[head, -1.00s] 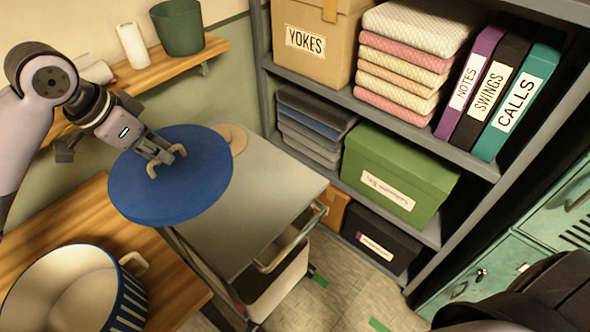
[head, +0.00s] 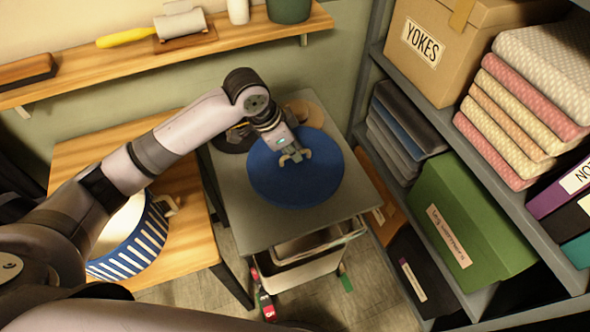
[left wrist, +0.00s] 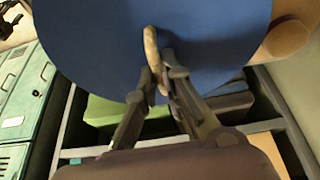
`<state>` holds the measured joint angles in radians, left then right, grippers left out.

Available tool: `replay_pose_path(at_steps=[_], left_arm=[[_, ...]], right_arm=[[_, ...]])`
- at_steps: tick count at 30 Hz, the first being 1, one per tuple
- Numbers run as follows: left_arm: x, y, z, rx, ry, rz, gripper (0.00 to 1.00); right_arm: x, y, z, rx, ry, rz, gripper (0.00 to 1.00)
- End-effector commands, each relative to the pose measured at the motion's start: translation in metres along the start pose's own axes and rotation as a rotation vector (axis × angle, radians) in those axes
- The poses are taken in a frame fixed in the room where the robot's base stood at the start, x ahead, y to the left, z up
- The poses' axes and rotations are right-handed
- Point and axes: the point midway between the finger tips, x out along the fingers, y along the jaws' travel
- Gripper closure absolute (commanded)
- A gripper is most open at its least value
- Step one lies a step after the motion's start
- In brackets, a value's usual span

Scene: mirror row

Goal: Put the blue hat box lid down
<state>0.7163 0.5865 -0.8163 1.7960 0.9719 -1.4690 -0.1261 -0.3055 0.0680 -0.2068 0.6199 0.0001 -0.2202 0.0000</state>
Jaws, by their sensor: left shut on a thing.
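The blue hat box lid (head: 297,185) is a flat round disc over the grey top of a small cart (head: 245,225) in the head view. My left gripper (head: 296,158) is shut on the tan loop handle at its middle; the left wrist view shows the fingers (left wrist: 158,85) at the handle and the lid (left wrist: 95,45) close in front. I cannot tell whether the lid touches the cart top. The blue-and-white striped hat box (head: 135,245) stands open on the wooden table at left, partly hidden by my left arm. My right gripper is not in view.
A tan round piece (head: 305,112) and a dark round thing (head: 236,138) lie at the back of the cart top. A grey shelf rack with a green box (head: 468,225) stands close at right. A wall shelf (head: 180,50) runs behind. The cart's front has bare room.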

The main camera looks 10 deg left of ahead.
Motion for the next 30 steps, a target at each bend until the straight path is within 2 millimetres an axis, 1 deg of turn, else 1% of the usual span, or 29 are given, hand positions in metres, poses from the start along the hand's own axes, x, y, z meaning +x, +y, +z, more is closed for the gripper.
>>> replay_pose_path(at_steps=[1, 3, 6, 11, 15, 18, 21, 30], left_arm=[[0.011, 0.001, 0.005, -0.001, -0.002, 0.004, 1.00], [0.024, 0.001, 0.010, -0.002, -0.002, 0.003, 1.00], [0.036, 0.000, 0.015, 0.000, 0.000, 0.001, 1.00], [0.048, 0.000, 0.020, -0.001, 0.000, 0.001, 1.00], [0.069, 0.001, 0.028, -0.002, -0.002, 0.003, 1.00], [0.079, 0.000, 0.032, 0.000, 0.000, 0.001, 1.00], [0.082, 0.000, 0.033, 0.002, 0.002, 0.000, 1.00], [0.085, 0.000, 0.034, 0.001, 0.002, 0.000, 1.00]], right_arm=[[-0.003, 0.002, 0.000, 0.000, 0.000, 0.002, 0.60], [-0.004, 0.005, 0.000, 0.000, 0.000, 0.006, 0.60], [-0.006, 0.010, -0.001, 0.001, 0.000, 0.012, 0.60], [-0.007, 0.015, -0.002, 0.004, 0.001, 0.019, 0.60], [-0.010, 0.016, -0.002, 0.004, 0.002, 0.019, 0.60], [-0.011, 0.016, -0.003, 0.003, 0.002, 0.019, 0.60], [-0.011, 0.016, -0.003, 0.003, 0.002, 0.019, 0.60], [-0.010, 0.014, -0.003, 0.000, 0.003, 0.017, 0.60]])
